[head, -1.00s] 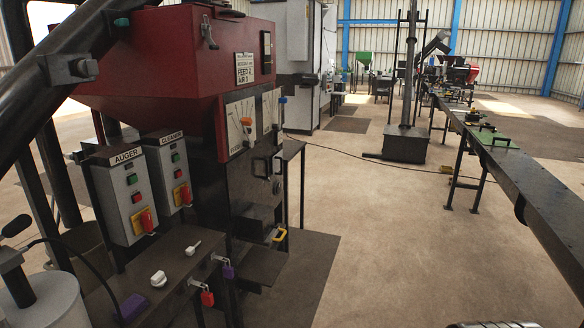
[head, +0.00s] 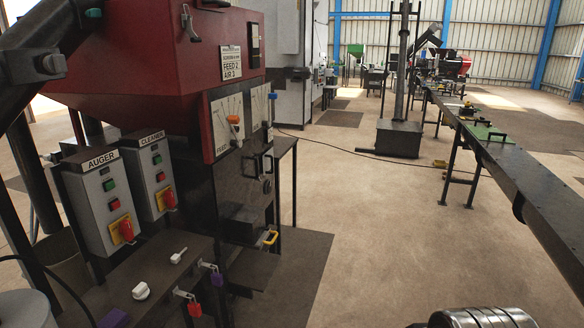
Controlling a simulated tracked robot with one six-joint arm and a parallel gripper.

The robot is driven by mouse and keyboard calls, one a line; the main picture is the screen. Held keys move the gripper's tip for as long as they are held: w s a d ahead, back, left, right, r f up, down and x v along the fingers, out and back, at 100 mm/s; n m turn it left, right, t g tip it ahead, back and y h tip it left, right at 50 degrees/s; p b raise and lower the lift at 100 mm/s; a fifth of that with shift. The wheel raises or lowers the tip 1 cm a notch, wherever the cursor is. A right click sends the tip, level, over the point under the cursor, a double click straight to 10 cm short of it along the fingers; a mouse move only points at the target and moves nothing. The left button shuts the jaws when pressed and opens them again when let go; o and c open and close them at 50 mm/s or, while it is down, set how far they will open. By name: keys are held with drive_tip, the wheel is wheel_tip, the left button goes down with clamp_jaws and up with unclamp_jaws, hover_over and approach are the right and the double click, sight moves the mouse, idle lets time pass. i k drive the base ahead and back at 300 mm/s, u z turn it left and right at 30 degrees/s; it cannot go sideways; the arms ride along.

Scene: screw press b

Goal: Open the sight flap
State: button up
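The red-topped cleaner machine (head: 130,60) stands at the left in the head view. On its dark front, below two white scale plates, are two black bar handles: a left handle (head: 250,166) and a right handle (head: 268,160). A small round fitting (head: 267,186) sits below them. I cannot tell for sure which part is the sight flap; the dark panel (head: 232,180) around the handles looks closed. A yellow handle (head: 271,238) sits lower, by an open dark tray (head: 254,268). My gripper's fingers are not in view.
AUGER (head: 100,200) and CLEANER (head: 157,172) switch boxes stand at the left above a bench with white knobs and red and purple padlocks. A ribbed metal cylinder (head: 485,318) is at the bottom edge. A long conveyor (head: 520,170) runs along the right.

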sight(268, 159)
drive_tip(key=z, duration=0.05)
drive_tip(key=i, duration=3.8)
drive_tip(key=u, duration=1.5)
